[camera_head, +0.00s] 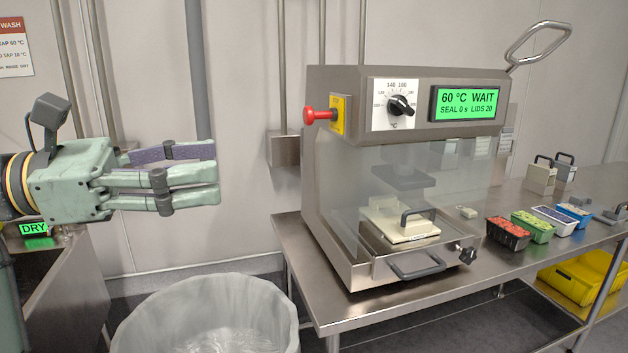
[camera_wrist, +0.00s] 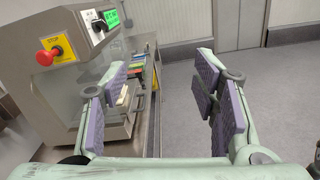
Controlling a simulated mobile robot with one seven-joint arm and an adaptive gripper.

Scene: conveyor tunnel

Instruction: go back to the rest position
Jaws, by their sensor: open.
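My gripper (camera_head: 212,172) is at the left in the head view, level and pointing right, above and behind the waste bin. The sealing machine also fills the left of the wrist view (camera_wrist: 35,100).
A lined bin (camera_head: 205,315) stands on the floor below. The steel table (camera_head: 300,262) carries several food trays, including a red-filled one (camera_head: 508,233). A yellow crate (camera_head: 582,277) sits below it. The machine's red button (camera_head: 318,115) faces my gripper. Open floor (camera_wrist: 200,135) shows in the wrist view.

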